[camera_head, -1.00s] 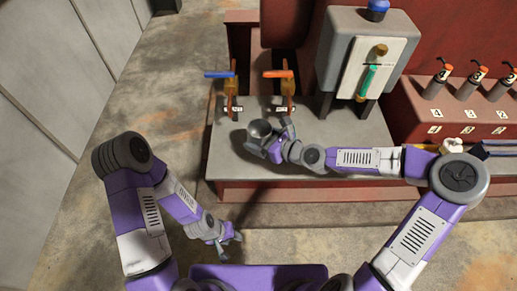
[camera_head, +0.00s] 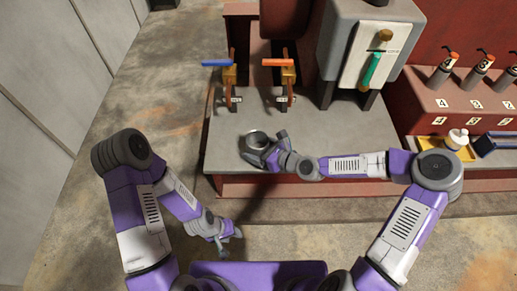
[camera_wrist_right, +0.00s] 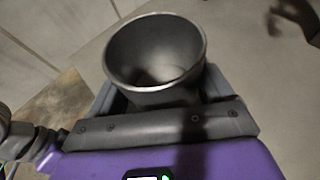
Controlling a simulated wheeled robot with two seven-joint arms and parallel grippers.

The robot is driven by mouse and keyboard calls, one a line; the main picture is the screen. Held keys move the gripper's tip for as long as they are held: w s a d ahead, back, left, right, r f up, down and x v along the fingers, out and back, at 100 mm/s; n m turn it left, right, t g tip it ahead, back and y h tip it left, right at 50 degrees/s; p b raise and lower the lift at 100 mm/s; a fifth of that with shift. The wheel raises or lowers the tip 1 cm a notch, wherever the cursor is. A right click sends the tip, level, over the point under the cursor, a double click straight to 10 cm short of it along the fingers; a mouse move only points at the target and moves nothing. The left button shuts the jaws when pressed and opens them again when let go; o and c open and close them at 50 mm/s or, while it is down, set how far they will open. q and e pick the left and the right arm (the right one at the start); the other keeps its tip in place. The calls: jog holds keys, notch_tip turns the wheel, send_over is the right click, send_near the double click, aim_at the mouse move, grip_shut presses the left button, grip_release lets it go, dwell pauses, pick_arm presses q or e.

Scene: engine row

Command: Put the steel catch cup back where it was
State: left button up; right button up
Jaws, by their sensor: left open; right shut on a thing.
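The steel catch cup (camera_head: 257,139) is a grey, open-topped metal cup. It is upright at the front left of the grey bench top (camera_head: 340,138), in front of the two valves. My right gripper (camera_head: 262,154) is shut on it. In the right wrist view the cup (camera_wrist_right: 155,52) sits between the fingers and looks empty, with its rim towards the camera. I cannot tell whether its base touches the bench. My left gripper (camera_head: 224,244) is open and empty, low in front of the bench over the floor.
Behind the cup stand a blue-handled valve (camera_head: 217,63) and an orange-handled valve (camera_head: 278,62). A grey cabinet with a green-handled gauge (camera_head: 371,68) is to their right. Several oil cans (camera_head: 441,74) stand on a red step. A white bottle (camera_head: 456,138) lies in a yellow tray (camera_head: 432,145).

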jog(key=shift+f, duration=0.1)
jog(key=shift+f, duration=0.15)
jog(key=o, duration=1)
jog(key=shift+r, duration=0.25)
jog(key=p+v, duration=0.3)
jog(key=v, duration=0.9)
jog(key=shift+r+p, duration=0.1)
jog(key=shift+p, duration=0.3)
